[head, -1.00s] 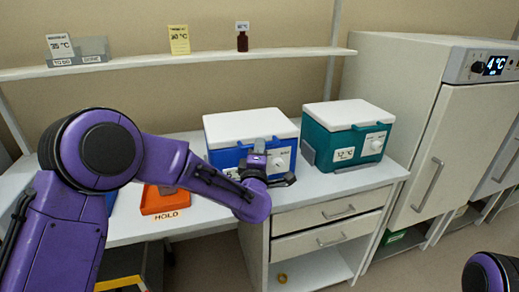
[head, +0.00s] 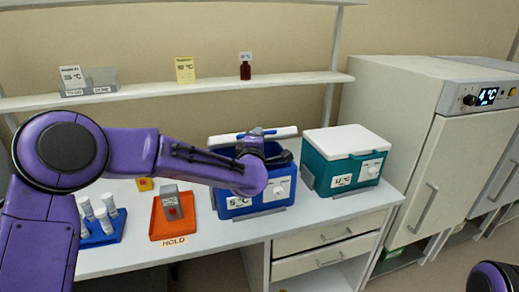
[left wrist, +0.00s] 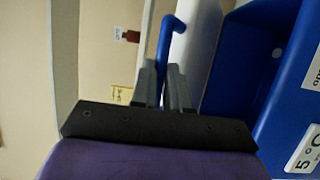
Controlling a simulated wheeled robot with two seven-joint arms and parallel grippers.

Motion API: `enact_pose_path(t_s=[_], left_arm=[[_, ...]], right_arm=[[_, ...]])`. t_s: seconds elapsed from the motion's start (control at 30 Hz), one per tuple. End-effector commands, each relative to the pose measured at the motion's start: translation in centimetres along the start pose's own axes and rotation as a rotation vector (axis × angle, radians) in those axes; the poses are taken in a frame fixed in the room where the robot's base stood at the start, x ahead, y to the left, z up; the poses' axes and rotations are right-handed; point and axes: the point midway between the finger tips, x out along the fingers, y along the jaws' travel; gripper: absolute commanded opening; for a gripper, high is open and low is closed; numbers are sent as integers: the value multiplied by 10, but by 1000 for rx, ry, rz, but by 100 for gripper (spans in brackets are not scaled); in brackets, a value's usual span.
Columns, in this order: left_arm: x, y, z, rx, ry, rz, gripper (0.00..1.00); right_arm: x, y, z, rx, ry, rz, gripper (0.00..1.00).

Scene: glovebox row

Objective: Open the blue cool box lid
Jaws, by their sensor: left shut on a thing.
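The blue cool box (head: 262,206) stands on the bench, with a 5 °C label on its front. Its white lid (head: 222,141) is tilted up at the back and the box is open. My left gripper (head: 256,136) is at the raised lid's edge, shut on the lid's blue handle. In the left wrist view the handle (left wrist: 167,45) sits between the fingers (left wrist: 163,85), with the pale lid (left wrist: 199,45) beside it and the box's blue inside (left wrist: 243,60) to the right. My forearm hides part of the opening. My right gripper is out of view.
A teal cool box (head: 318,172) with its lid shut stands close on the right. An orange tray (head: 158,222) and a blue rack (head: 90,240) of white-capped tubes are at left. A shelf (head: 150,92) runs behind and above. A white fridge (head: 400,150) is at right.

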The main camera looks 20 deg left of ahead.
Motion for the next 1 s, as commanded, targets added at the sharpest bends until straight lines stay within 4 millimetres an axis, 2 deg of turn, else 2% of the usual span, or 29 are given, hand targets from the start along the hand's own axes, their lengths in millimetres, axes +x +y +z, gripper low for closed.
enact_pose_path(t_s=[0.03,0.1,0.3,0.87,0.9,0.97,1.0], left_arm=[[5,11,-2,-1,2,4,0],[10,19,-5,-1,2,4,0],[22,33,-9,-1,1,4,0],[28,38,-11,-1,0,4,0],[28,38,-11,-1,0,4,18],[28,38,-11,0,0,4,37],[28,38,-11,0,0,4,40]], right_arm=[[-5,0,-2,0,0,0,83],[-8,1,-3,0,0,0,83],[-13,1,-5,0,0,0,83],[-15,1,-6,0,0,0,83],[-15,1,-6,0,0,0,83],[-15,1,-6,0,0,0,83],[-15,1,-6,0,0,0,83]])
